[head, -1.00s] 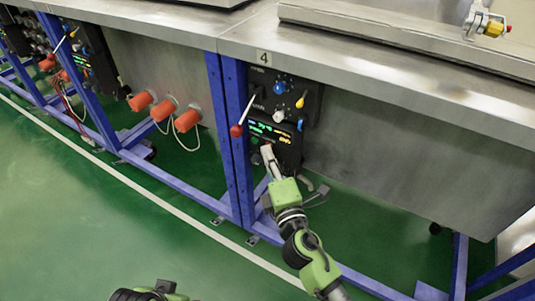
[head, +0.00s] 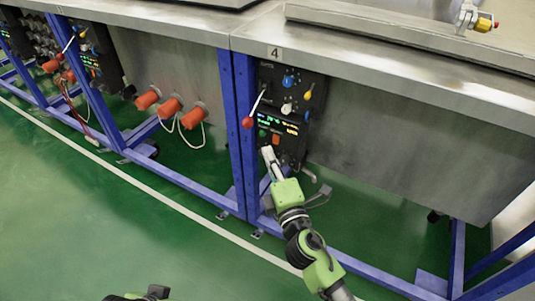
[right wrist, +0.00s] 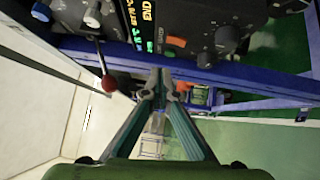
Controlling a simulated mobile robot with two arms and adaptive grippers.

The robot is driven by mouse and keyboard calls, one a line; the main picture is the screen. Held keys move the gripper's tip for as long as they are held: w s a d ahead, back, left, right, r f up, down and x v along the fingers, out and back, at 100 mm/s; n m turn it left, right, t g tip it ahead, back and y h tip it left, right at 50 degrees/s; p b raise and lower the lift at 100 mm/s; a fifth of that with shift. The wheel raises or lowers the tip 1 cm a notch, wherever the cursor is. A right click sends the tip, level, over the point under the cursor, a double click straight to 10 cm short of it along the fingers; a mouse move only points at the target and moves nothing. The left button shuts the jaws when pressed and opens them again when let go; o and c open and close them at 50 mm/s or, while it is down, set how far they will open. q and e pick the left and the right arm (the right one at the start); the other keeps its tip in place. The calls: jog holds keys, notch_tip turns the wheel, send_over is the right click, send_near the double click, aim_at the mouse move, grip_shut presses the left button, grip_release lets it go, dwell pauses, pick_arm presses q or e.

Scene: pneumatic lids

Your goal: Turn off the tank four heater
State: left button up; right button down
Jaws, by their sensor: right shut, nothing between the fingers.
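The tank four control panel (head: 272,98) is a black box under the bench label "4" (head: 274,52). Its lower part has a lit display (head: 280,124), a small green button (head: 262,133) and an orange rocker switch (head: 276,138). In the right wrist view the orange switch (right wrist: 176,41) and green button (right wrist: 150,46) lie beyond the fingertips. My right gripper (head: 267,152) is shut and empty, just below and in front of the switches, apart from them. Its closed fingers also show in the right wrist view (right wrist: 160,85).
A red-ball lever (head: 248,122) sticks out left of the switches, also close by in the right wrist view (right wrist: 109,84). Above are a blue knob (head: 289,82), yellow lever (head: 309,90) and white knob (head: 287,108). Blue frame legs (head: 240,140) stand left. Green floor in front is clear.

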jog(key=v, duration=0.9)
jog(key=shift+d+r, duration=0.2)
jog(key=shift+r, duration=0.35)
